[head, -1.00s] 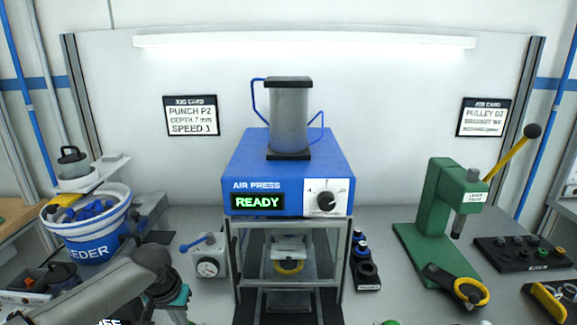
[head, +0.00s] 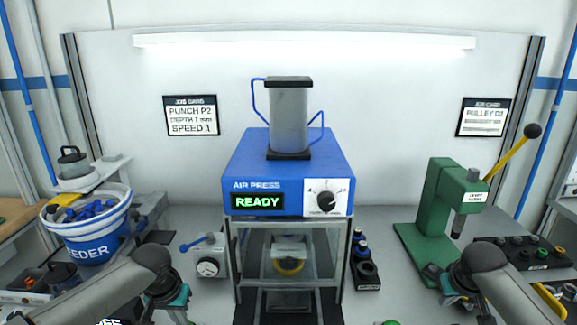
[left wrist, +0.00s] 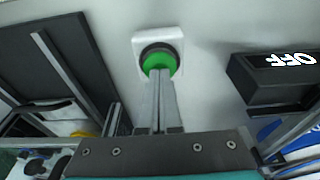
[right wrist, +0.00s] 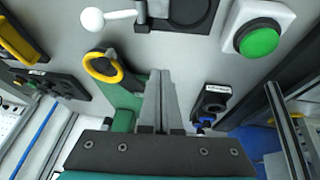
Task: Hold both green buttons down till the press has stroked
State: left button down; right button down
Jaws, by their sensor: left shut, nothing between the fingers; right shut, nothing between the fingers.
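The blue air press (head: 290,172) stands in the middle of the bench, its display (head: 258,202) reading READY. A part with a yellow ring (head: 289,266) sits inside its frame. My left gripper (left wrist: 160,78) is shut and empty, its tips over the left green button (left wrist: 160,60) in the left wrist view; I cannot tell whether they touch or press it. My right gripper (right wrist: 160,78) is shut and empty, apart from the right green button (right wrist: 258,40), which shows uncovered in the right wrist view. The head view shows only the top of one green button (head: 390,322).
A green lever press (head: 440,205) stands at the right, close to my right arm. A blue feeder bucket (head: 88,228) is at the left. A black box marked OFF (left wrist: 275,80) is near the left button.

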aim_at(396, 322)
jog(key=s+a+r+g+y, duration=0.2)
jog(key=a+r, duration=0.2)
jog(key=a, duration=0.8)
jog(key=shift+n+g, duration=0.3)
jog(key=shift+n, duration=0.1)
jog(key=shift+w+d+f, duration=0.1)
jog(key=shift+f, duration=2.9)
jog(key=shift+f, duration=1.25)
dwell(2.1)
